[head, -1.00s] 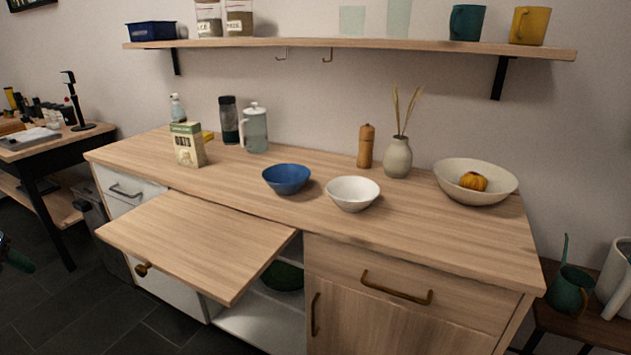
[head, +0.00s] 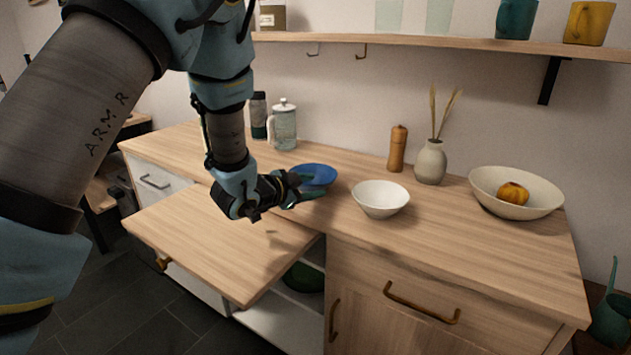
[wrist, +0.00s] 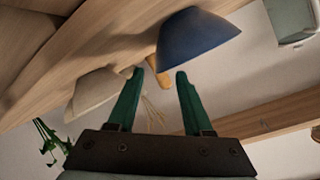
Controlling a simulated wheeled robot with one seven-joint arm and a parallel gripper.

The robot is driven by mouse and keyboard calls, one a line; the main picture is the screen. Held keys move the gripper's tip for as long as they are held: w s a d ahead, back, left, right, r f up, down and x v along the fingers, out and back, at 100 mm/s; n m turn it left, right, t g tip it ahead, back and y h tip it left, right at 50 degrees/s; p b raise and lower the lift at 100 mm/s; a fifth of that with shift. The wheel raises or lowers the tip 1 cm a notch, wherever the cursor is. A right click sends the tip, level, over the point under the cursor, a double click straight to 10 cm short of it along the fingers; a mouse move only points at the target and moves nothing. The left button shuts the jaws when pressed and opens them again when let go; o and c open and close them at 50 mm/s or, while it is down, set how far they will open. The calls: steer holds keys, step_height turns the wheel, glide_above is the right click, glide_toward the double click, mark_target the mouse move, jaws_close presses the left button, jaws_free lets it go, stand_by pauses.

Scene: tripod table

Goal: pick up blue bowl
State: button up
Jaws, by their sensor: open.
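The blue bowl (head: 314,175) stands upright on the wooden counter, left of the white bowl (head: 381,198). My gripper (head: 305,189) is at the near side of the blue bowl and hides part of it in the head view. In the wrist view the blue bowl (wrist: 197,40) is ahead of the open green fingers of my gripper (wrist: 159,85), and nothing is between the fingertips. Whether a finger touches the bowl I cannot tell.
A pulled-out board (head: 215,240) juts out below my arm. A shelf (head: 450,43) runs above.

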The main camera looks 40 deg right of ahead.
mark_target(318, 185)
steer(key=shift+p+x, duration=1.1)
steer(key=shift+x, duration=1.95)
steer(key=shift+w, duration=0.15)
jaws_close()
steer(key=shift+a, duration=0.1)
